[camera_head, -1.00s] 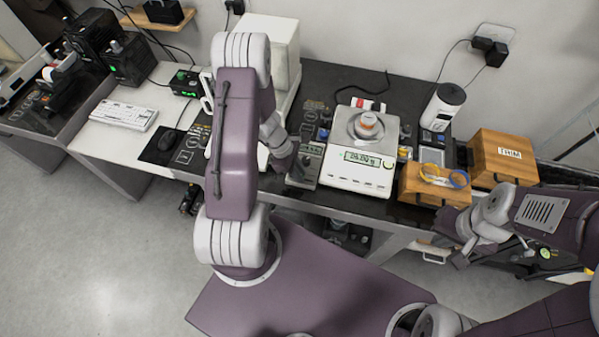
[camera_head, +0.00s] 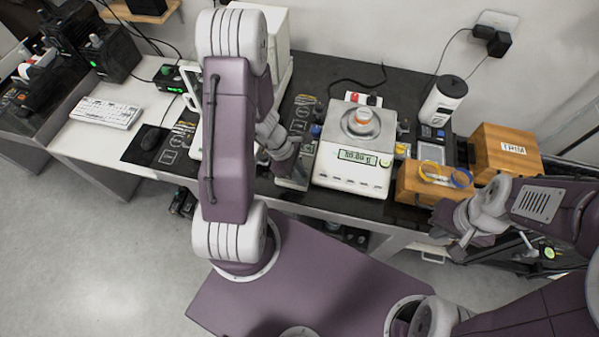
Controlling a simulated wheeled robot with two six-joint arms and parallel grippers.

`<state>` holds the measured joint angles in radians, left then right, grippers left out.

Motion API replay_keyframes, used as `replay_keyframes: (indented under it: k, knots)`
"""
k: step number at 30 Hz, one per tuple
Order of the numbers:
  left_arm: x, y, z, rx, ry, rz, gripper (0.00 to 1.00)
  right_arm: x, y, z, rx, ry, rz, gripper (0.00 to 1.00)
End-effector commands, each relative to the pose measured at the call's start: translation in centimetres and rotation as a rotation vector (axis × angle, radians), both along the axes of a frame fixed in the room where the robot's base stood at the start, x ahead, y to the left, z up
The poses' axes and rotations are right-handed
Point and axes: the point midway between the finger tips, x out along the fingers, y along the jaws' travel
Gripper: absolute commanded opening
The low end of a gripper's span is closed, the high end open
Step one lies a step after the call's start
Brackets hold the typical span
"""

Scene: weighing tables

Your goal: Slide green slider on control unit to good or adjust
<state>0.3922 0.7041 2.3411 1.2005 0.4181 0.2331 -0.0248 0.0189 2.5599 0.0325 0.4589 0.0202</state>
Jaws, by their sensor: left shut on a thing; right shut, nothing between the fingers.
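The control unit (camera_head: 296,183) is a small light-grey panel at the front edge of the black bench, just left of the white scale. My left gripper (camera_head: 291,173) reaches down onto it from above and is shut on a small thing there. The fingers and arm cover most of the panel, so I cannot see the green slider or its marked positions. My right gripper (camera_head: 459,248) is shut and empty, in front of the bench near the wooden box.
A keyboard (camera_head: 106,113) lies far left.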

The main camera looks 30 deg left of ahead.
Motion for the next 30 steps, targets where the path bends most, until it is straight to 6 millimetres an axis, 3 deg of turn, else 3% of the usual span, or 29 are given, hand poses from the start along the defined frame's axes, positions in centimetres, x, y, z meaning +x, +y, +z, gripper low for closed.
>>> replay_keyframes:
  k: [3, 4, 6, 16, 24, 30]
  knots:
    - [0.1, 0.0, 0.1, -0.001, -0.001, 0.0, 0.0, 0.0, 0.0, 0.0, 0.0, 0.0, 0.0, 0.0]
    - [0.1, 0.0, 0.1, -0.001, -0.001, 0.0, 0.23, 0.0, 0.0, 0.0, 0.0, 0.0, 0.0, 0.0]
    - [0.0, 0.0, 0.1, -0.001, 0.0, 0.0, 0.4, 0.0, 0.0, 0.0, 0.0, 0.0, 0.0, 0.0]
    - [0.0, 0.1, 0.4, 0.0, 0.0, 0.0, 0.4, 0.0, 0.0, 0.3, 0.0, 0.0, 0.0, 0.0]
    - [-0.4, 2.2, 5.8, 0.002, -0.004, 0.0, 0.4, 0.0, 0.0, 3.2, 0.0, 0.0, 0.0, 0.0]
    - [-0.7, 3.2, 8.2, 0.0, -0.002, 0.001, 0.4, 0.0, 0.0, 4.1, 0.0, 0.0, 0.0, 0.0]
